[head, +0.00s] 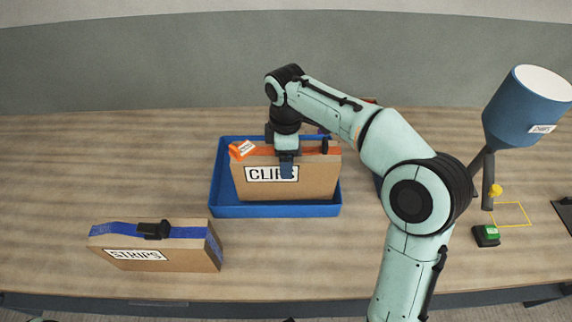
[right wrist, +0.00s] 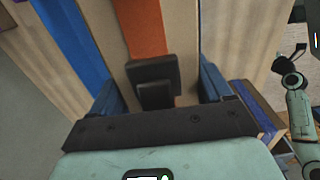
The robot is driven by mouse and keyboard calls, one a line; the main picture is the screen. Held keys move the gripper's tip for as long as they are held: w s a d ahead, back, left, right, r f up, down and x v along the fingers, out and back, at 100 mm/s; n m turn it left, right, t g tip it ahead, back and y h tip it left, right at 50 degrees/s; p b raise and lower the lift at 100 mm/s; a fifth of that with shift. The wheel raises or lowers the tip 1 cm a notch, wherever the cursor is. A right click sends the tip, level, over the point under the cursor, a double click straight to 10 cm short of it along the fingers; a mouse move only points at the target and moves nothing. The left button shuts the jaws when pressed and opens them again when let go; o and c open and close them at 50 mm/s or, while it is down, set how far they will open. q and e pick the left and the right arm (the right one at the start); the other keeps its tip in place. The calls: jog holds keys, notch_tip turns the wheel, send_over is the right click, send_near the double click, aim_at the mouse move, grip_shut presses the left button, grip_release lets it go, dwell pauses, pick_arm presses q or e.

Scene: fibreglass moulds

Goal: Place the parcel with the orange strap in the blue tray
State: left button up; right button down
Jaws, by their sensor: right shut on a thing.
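The parcel with the orange strap (head: 310,188) is a brown carton labelled CLIPS. It stands upright within the outline of the blue tray (head: 280,211); whether its base touches the tray floor is hidden. My right gripper (head: 287,165) comes down from above and is shut on the parcel across its thickness, near the top middle. In the right wrist view, the orange strap (right wrist: 146,30) and a black handle show between the fingers (right wrist: 160,95), and blue tray wall (right wrist: 70,40) shows at left. My left gripper is not visible in the head view.
A brown parcel labelled STRIPS with a blue strap (head: 185,257) stands front left of the tray. The table's left back is clear.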

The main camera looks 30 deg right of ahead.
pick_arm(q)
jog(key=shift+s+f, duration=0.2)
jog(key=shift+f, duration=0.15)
pick_arm(e)
jog(key=shift+f, duration=1.55)
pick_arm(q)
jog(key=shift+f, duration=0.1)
pick_arm(e)
jog(key=shift+f, duration=0.15)
grip_release()
jog(key=shift+b, duration=0.3)
notch_tip(320, 180, up, 12)
jog(key=p, duration=0.3)
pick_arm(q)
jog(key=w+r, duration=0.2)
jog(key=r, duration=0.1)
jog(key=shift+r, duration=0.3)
